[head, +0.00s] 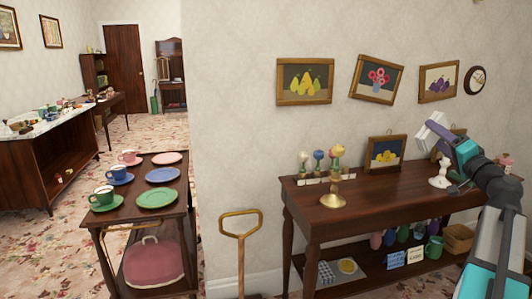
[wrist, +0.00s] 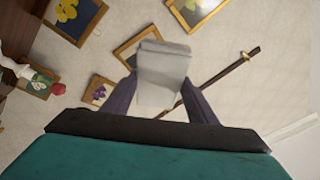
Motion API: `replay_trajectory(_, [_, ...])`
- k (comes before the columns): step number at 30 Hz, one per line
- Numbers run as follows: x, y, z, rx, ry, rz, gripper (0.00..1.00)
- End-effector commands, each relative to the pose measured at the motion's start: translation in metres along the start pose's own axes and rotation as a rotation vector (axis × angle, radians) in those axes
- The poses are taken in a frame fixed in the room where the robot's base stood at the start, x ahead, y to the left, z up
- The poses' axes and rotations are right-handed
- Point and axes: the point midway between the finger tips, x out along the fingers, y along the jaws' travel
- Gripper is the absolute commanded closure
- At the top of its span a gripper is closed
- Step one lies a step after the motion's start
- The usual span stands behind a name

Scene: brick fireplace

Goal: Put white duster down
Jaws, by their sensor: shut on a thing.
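My gripper (wrist: 158,92) shows in the wrist view with its two dark fingers on either side of the white duster (wrist: 165,68), a pale, blocky thing, and is shut on it. In the head view my gripper (head: 449,140) is at the right, and the white duster (head: 431,131) shows at its end. The duster is raised in front of the wall, above the level of the long wooden side table (head: 376,196). What the duster's far side looks like is hidden.
On the side table stand a brass candlestick (head: 333,188), tulips (head: 318,159), a framed picture (head: 387,154) and a white figure (head: 441,175). Its front middle top looks clear. A cart (head: 181,219) with cups and plates stands left. A wooden-handled tool (head: 240,238) stands between them.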

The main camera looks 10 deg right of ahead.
Motion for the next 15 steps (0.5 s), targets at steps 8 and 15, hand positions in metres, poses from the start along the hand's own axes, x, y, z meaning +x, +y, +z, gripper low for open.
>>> replay_trajectory(8, [0.017, 0.015, 0.094, 0.040, -0.112, -0.085, 0.65])
replay_trajectory(15, [0.025, 0.020, 0.176, 0.071, -0.212, -0.163, 0.65])
